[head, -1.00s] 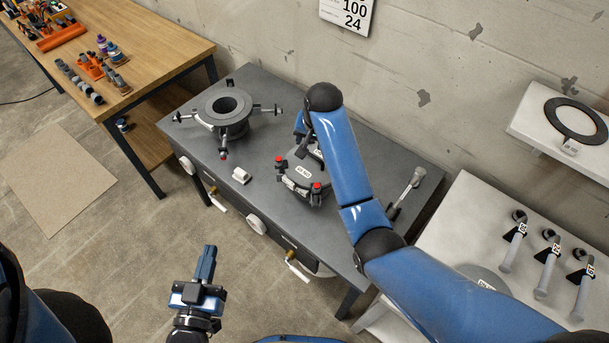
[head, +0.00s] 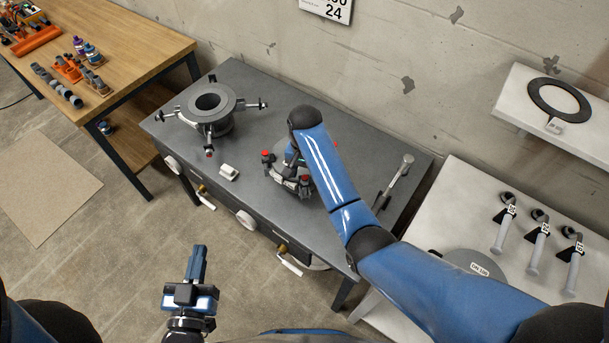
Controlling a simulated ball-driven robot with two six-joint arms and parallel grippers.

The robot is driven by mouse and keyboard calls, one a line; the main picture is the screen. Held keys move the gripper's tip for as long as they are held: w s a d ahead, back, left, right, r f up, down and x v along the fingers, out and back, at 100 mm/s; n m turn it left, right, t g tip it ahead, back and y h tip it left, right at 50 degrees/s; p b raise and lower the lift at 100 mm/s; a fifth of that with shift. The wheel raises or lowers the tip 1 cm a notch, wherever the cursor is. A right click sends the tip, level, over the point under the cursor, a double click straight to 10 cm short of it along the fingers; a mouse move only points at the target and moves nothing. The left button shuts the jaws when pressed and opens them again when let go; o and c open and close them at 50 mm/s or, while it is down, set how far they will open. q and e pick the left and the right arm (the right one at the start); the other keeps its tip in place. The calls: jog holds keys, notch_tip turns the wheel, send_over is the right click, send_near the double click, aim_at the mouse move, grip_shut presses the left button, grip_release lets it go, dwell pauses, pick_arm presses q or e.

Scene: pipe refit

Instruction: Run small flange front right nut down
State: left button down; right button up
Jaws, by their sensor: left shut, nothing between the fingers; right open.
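The small flange (head: 283,178) is a dark grey fitting on the grey workbench, largely hidden under my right arm. Red-topped studs show on it: one at its left (head: 267,155), one at its front right (head: 304,181), and a bit of red behind my arm. My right gripper (head: 297,172) is open, pointing down over the flange's front, close to the front right stud. Whether its fingers touch the nut cannot be told. My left gripper (head: 197,262) is shut and empty, in front of the bench over the floor.
A larger flange (head: 211,108) with projecting studs stands at the bench's left. A small white block (head: 228,172) lies near the front edge. A grey-handled tool (head: 398,178) lies at the right. A pale side table (head: 455,218) holds several pipe pieces and a grey disc (head: 472,266).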

jog(key=shift+f, duration=1.4)
grip_shut()
